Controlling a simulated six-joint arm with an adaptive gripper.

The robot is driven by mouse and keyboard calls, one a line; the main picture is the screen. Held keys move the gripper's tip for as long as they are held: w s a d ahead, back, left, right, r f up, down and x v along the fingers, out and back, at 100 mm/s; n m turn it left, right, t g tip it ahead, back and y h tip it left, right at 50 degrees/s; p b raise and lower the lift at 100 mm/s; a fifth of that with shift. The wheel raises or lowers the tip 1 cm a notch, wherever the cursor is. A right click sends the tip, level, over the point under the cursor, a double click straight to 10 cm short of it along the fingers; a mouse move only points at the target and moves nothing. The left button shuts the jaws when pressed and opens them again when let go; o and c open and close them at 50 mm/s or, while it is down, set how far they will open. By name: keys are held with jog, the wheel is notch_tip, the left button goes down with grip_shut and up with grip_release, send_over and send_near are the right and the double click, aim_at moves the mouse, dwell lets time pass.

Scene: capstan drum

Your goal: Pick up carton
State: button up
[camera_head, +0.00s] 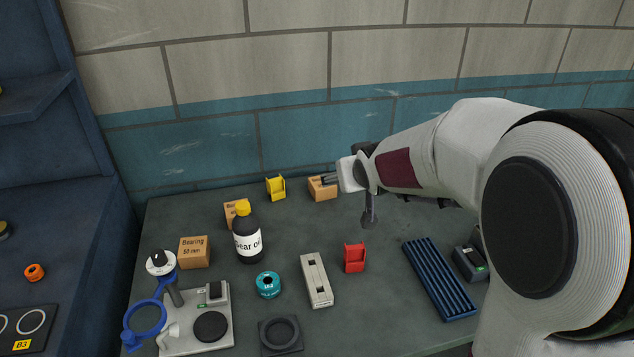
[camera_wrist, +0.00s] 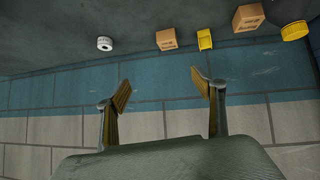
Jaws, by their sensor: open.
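Three tan cartons stand on the bench. One carton (camera_head: 322,189) is at the back, close to my gripper (camera_head: 329,181). A second carton (camera_head: 230,215) is partly hidden behind the oil bottle, and the third (camera_head: 194,253), marked "Bearing 50 mm", stands further front left. In the wrist view my gripper (camera_wrist: 163,90) is open, with only wall showing between its spread fingers. A carton (camera_wrist: 166,39) and another carton (camera_wrist: 249,18) show beyond the fingers at the top, both apart from them. In the head view my wrist partly hides the fingers.
A yellow bin (camera_head: 276,188) stands left of the back carton. The gear oil bottle (camera_head: 246,236) is nearby. In front are a red bin (camera_head: 355,258), a teal spool (camera_head: 268,284) and a blue tray (camera_head: 438,280). A white roll (camera_wrist: 104,44) shows in the wrist view. The tiled wall is behind.

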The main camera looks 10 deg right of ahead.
jog(key=w+d+f+t, duration=0.1)
jog(key=w+f, duration=0.6)
jog(key=w, duration=0.4)
jog(key=n+t+y, duration=0.1)
jog(key=t+y, duration=0.1)
send_near(322, 187)
jog(key=w, duration=0.1)
jog(key=w+d, duration=0.1)
jog(key=w, duration=0.2)
jog(key=shift+d+f, duration=0.2)
jog(key=shift+f, duration=0.05)
jog(key=shift+w+f+y, duration=0.25)
jog(key=shift+f+y, duration=0.05)
jog(key=shift+f, duration=0.3)
jog(key=shift+w+a, duration=0.1)
jog(key=shift+w, duration=0.05)
jog(key=shift+x, duration=1.15)
jog(key=shift+w, duration=0.15)
jog(key=shift+x, duration=2.5)
jog(key=shift+a, duration=0.1)
